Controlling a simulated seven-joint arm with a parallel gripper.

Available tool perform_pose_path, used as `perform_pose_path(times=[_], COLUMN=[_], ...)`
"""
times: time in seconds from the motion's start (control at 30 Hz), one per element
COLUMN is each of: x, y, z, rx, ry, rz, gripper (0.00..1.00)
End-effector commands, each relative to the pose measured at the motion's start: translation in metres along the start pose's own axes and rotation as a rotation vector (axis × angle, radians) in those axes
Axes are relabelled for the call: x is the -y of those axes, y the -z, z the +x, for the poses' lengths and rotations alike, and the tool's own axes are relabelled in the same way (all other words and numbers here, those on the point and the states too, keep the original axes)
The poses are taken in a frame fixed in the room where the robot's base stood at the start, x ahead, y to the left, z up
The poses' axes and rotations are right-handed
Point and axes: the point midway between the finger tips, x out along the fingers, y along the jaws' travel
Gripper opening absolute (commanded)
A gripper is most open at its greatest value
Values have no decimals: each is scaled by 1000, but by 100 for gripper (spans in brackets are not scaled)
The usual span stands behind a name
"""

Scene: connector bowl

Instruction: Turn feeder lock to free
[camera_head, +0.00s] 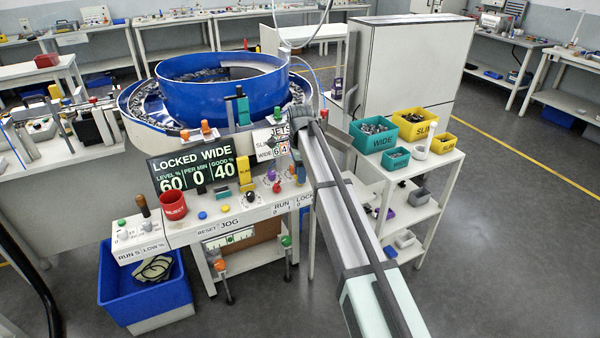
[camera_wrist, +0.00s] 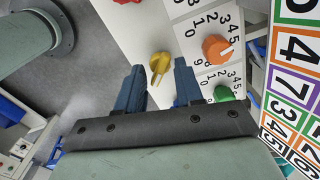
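In the wrist view my gripper (camera_wrist: 159,84) is open, with its two dark blue fingers apart. A gold-yellow knob (camera_wrist: 159,65) shows in the gap between the fingers, just beyond the tips, on a pale panel. I cannot tell whether the fingers touch it, and no label beside it is readable. In the head view the status display (camera_head: 195,171) reads LOCKED WIDE. A LOCK label (camera_head: 305,199) is at the right end of the white control panel, partly hidden by my arm. My gripper's fingertips cannot be made out in the head view.
An orange dial (camera_wrist: 216,48) and a green dial (camera_wrist: 222,93) sit close right of the fingers, beside a coloured number board (camera_wrist: 296,70). A blue bowl feeder (camera_head: 222,92) stands behind the panel. A red cup (camera_head: 173,204) is at the panel's left.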

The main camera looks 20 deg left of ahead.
Motion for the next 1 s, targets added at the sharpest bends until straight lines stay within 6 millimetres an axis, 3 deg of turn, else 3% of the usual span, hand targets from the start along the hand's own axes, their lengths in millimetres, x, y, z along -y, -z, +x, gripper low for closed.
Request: perform_pose_path(times=[0.23, 0.6, 1.0], x=[0, 0, 0], y=[0, 0, 0], z=[0, 0, 0], rx=[0, 0, 0], ry=[0, 0, 0], rz=[0, 0, -13], gripper=[35, 0, 0])
